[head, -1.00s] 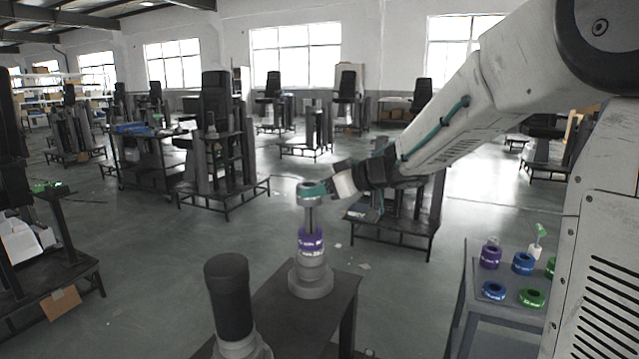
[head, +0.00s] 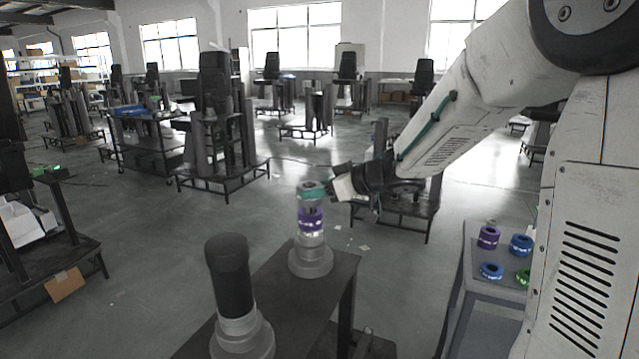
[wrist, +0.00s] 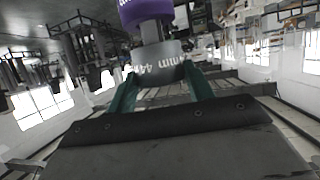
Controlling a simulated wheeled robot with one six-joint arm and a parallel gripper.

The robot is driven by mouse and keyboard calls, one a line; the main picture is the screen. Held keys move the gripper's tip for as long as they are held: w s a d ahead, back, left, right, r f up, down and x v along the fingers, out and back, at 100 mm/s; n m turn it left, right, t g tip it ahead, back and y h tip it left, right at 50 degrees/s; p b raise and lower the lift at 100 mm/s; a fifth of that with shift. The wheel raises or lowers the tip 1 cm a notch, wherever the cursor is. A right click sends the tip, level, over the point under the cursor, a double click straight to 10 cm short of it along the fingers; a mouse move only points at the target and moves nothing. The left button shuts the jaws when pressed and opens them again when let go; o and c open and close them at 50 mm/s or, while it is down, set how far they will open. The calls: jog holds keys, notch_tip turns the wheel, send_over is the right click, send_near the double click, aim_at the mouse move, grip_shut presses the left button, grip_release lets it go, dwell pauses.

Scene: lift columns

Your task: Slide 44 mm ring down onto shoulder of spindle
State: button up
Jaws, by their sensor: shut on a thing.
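My gripper (head: 312,189) has teal fingers shut on a grey ring; it also shows in the wrist view (wrist: 158,88). The grey ring (wrist: 156,66) is marked 44 mm, upside down in the wrist view. The spindle (head: 311,260) stands upright on a dark table, its wide base at the bottom. A purple ring (head: 310,219) sits around it below my gripper; it also shows in the wrist view (wrist: 146,10). A short length of pale shaft (wrist: 152,32) shows between the two rings, which are apart. The ring's bore is hidden, so I cannot tell how far the shaft enters it.
A black-topped column (head: 230,285) stands on the same dark table (head: 275,308), nearer me. A grey side table (head: 490,268) at right holds purple, blue and green rings. Another dark stand (head: 395,215) is behind my gripper. Open floor lies left of the table.

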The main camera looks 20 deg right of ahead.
jog(key=shift+f, duration=1)
jog(key=o, duration=1.2)
jog(key=v, duration=0.7)
jog(key=shift+s+d, duration=0.25)
jog(key=shift+s, duration=0.05)
